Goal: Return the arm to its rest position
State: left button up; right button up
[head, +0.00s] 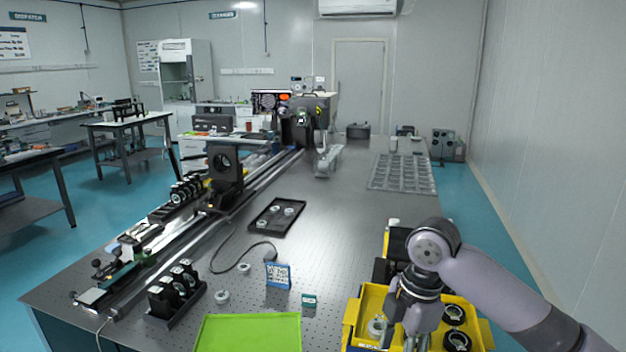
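My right arm comes in from the lower right of the head view and bends down at a joint. Its gripper (405,338) points down over the yellow bin (350,330) at the bottom right. The fingertips run into the bottom edge of the picture, so I cannot tell whether they are open or shut, or whether they hold anything. Black ring-shaped parts (455,313) lie in the bin to the right of the gripper, and a pale round part (376,326) shows to its left. My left arm and gripper are not in view.
A green mat (248,334) lies at the front of the optical table (340,225). A black tray (277,217) holds pale rings. Loose rings (222,297), a small blue-white sign (278,275) and a rail with optics (225,170) stand left. The table's middle is clear.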

jog(key=s+a+f+m+t+y, duration=0.1)
jog(key=s+a+f+m, duration=0.3)
jog(key=f, duration=0.4)
jog(key=s+a+f+m+t+y, duration=0.1)
jog(key=s+a+f+m+y, duration=0.2)
jog(key=s+f, duration=0.4)
jog(key=s+d+f+m+t+h, duration=0.1)
jog(key=s+d+f+m+h, duration=0.2)
jog(key=s+d+m, duration=0.35)
jog(key=s+d+f+m+t+h, duration=0.1)
jog(key=s+d+f+m+h, duration=0.15)
jog(key=s+d+m, duration=0.4)
notch_tip(320, 180, down, 25)
jog(key=s+n+g, duration=0.1)
jog(key=s, duration=0.1)
jog(key=s+d+f+g, duration=0.1)
jog(key=s+d+f, duration=0.2)
jog(key=s+f, duration=1.4)
jog(key=shift+f+g, duration=0.3)
